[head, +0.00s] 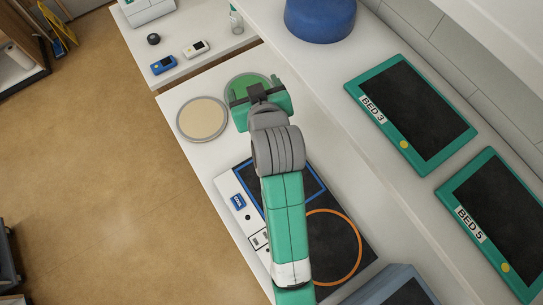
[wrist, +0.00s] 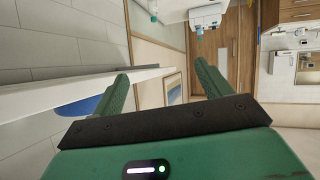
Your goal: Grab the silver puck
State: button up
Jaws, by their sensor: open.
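I cannot make out a silver puck in either view; my arm hides part of the counter. My gripper (head: 256,92) is over the green round pad in the head view, at the far end of my outstretched arm. In the wrist view my gripper (wrist: 163,82) has its two green fingers spread apart with nothing between them. It points level out across the room, not down at the counter.
A beige round pad (head: 202,118) lies left of the green round pad (head: 243,82). A black board (head: 347,221) with blue and orange outlines lies under my arm. A small black round object (head: 153,39), blue device (head: 163,65) and white device (head: 196,49) sit farther back. A blue bowl-like object (head: 320,20) stands on the ledge.

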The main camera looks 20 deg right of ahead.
jog(key=s+d+f+g+y+b, duration=0.15)
jog(key=s+f+g, duration=0.4)
jog(key=f, duration=0.95)
jog(key=s+d+f+g+p, duration=0.1)
jog(key=s+d+f+g, duration=0.15)
jog(key=s+f, duration=0.9)
jog(key=shift+w+a+r+x, duration=0.15)
jog(key=shift+w+x, duration=0.2)
jog(key=shift+x, duration=1.8)
jog(key=shift+w+a+r+x, duration=0.15)
jog(key=shift+w+x, duration=0.2)
jog(key=shift+x, duration=1.75)
jog(key=shift+w+a+r+x, duration=0.15)
jog(key=shift+w+x, duration=0.2)
jog(key=shift+x, duration=1.8)
jog(key=shift+r, duration=0.1)
jog(key=c, duration=1.4)
jog(key=shift+r, duration=0.45)
jog(key=v, duration=0.3)
jog(key=shift+b, duration=0.35)
jog(key=s, duration=0.5)
jog(key=s+a+r, duration=0.1)
jog(key=s, duration=0.4)
jog(key=s+b, duration=0.1)
jog(key=s, duration=0.3)
jog(key=shift+s+a+r, duration=0.15)
jog(key=shift+s, duration=0.25)
